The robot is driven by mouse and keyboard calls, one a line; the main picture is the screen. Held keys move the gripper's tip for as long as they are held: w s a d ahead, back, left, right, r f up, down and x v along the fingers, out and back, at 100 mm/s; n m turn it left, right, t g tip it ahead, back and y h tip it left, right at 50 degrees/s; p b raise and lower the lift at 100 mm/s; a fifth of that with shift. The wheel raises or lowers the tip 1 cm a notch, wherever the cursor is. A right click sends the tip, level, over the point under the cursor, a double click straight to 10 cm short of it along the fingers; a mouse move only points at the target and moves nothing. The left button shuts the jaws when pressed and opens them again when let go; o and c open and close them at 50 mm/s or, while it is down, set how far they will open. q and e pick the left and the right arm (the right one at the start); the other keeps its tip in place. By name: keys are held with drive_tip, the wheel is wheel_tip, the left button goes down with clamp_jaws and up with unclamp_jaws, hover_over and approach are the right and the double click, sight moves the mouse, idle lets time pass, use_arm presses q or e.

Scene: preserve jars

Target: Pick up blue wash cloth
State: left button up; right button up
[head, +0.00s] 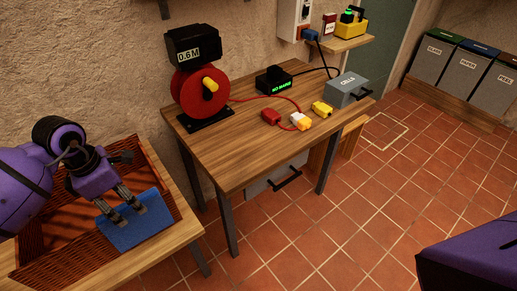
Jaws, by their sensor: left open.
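The blue wash cloth (152,219) lies flat over the right front part of a brown wicker tray (45,275) at the lower left. My left gripper (126,208) is open, with its fingertips over the cloth's upper left part. I cannot tell whether the fingertips touch the cloth. Nothing shows between the fingers. My right gripper is out of view.
A wooden table (240,170) at centre carries a red cable reel (193,96), a small black display box, coloured plugs and a grey box (346,90). Grey bins (435,62) stand at the upper right. The tiled floor on the right is mostly clear.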

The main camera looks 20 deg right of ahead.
sight(137, 215)
use_arm(q)
drive_tip(key=f, duration=0.7)
drive_tip(key=shift+d+f+p, duration=0.3)
drive_tip(key=shift+d+p, duration=0.05)
drive_tip(key=c, duration=1.3)
